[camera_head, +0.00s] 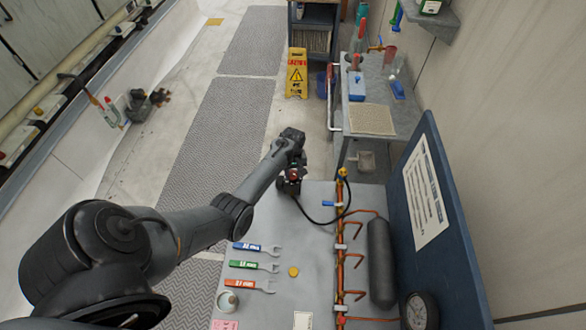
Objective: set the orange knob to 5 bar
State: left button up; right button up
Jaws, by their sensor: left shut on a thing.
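My left gripper (289,182) is at the far left corner of the grey workbench (310,250). It is shut on a small dark fitting with a red-orange part (293,174); a black hose (318,220) runs from there to the copper pipework. The gripper hides most of this fitting, and I cannot tell if the red-orange part is the orange knob. A yellow knob (343,172) tops the pipe's far end. A round black gauge (418,312) stands at the near right; its reading is too small to tell. My right gripper is out of view.
Blue, green and red-orange handled wrenches (257,247) and a yellow disc (293,271) lie on the bench. A dark cylinder (381,262) and a blue panel (436,215) close the right side. A yellow caution sign (297,73) stands on the floor beyond.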

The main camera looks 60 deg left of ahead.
pick_arm(q)
jog(key=m+p, duration=0.2)
jog(key=m, duration=0.2)
jog(key=shift+r+m, duration=0.1)
jog(key=shift+m, duration=0.2)
jog(key=m+p, duration=0.1)
jog(key=m, duration=0.4)
jog(key=shift+m, duration=0.3)
jog(key=m, duration=1)
jog(key=shift+a+f, duration=0.1)
jog(key=shift+f, duration=0.1)
jog(key=m+b, duration=0.1)
jog(key=m, duration=0.3)
jog(key=shift+b, duration=0.4)
jog(key=m+b, duration=0.2)
jog(key=m, duration=0.4)
jog(key=shift+b, duration=0.35)
jog(key=m+b, duration=0.3)
jog(key=m, duration=0.2)
jog(key=shift+f+b, duration=0.1)
jog(key=shift+b, duration=0.25)
jog(key=shift+m+b, duration=1.45)
jog(key=shift+m, duration=0.75)
jog(key=shift+r, duration=0.2)
